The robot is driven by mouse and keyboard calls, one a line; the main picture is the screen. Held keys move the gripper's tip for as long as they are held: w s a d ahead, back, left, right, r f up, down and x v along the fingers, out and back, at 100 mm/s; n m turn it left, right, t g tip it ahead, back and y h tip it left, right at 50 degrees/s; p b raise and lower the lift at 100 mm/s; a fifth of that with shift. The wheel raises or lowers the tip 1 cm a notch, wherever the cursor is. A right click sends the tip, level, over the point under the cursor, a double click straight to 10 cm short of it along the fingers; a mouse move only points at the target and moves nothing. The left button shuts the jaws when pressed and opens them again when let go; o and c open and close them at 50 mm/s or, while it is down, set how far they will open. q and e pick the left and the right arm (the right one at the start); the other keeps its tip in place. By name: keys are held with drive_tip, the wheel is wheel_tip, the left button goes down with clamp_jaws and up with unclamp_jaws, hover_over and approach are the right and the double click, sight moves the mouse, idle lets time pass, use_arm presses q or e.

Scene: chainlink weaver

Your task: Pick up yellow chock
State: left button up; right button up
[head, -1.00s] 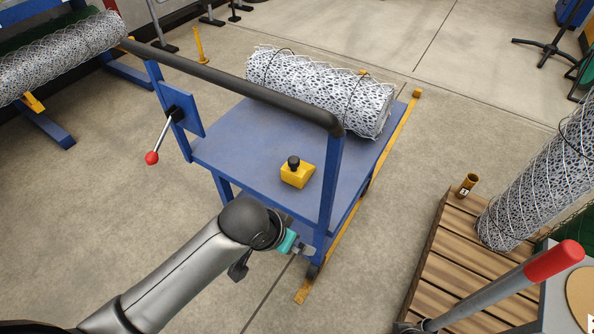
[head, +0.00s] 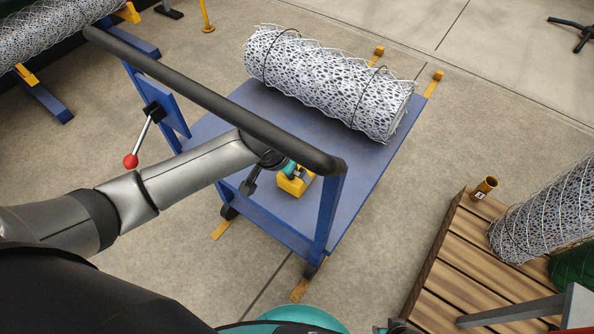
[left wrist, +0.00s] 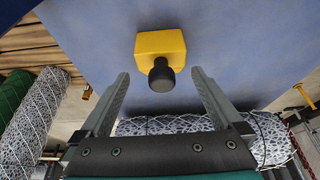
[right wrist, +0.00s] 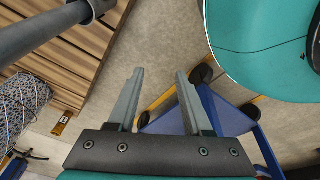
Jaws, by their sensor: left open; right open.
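The yellow chock (head: 292,184) sits on the blue cart top (head: 372,160), near the cart's handle end. My left gripper (head: 300,175) reaches in under the handle bar and is at the chock, hiding part of it. In the left wrist view the chock (left wrist: 160,52) shows its yellow block and black knob, just beyond and between the open fingertips (left wrist: 160,80). The fingers do not visibly touch it. My right gripper (right wrist: 158,75) is open and empty above the floor, away from the chock.
A black handle bar (head: 215,100) crosses above my left arm. A wire mesh roll (head: 330,82) lies at the cart's far end. A lever with a red knob (head: 131,161) is on the cart's left. A wooden pallet (head: 450,262) stands at the right.

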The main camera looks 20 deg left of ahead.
use_arm(q)
drive_tip(key=shift+b+x, duration=0.55)
drive_tip(key=shift+x, duration=0.45)
drive_tip(key=shift+w+f+b, duration=0.3)
drive_tip(key=shift+f+b, duration=0.3)
drive_tip(key=shift+w+d+f+b, duration=0.1)
drive_tip(key=shift+w+f+b, duration=0.1)
drive_tip(key=shift+f+b, duration=0.15)
drive_tip(key=shift+b+x, duration=0.7)
drive_tip(key=shift+x, duration=0.5)
use_arm(e)
drive_tip(key=w+a+r, duration=0.3)
drive_tip(key=w+r, duration=0.2)
drive_tip(key=r, duration=0.3)
drive_tip(key=shift+a, duration=0.2)
use_arm(q)
drive_tip(key=shift+c, duration=0.2)
drive_tip(key=c, duration=1.4)
drive_tip(key=shift+r, duration=0.1)
drive_tip(key=shift+c, duration=0.4)
drive_tip(key=shift+r, duration=0.1)
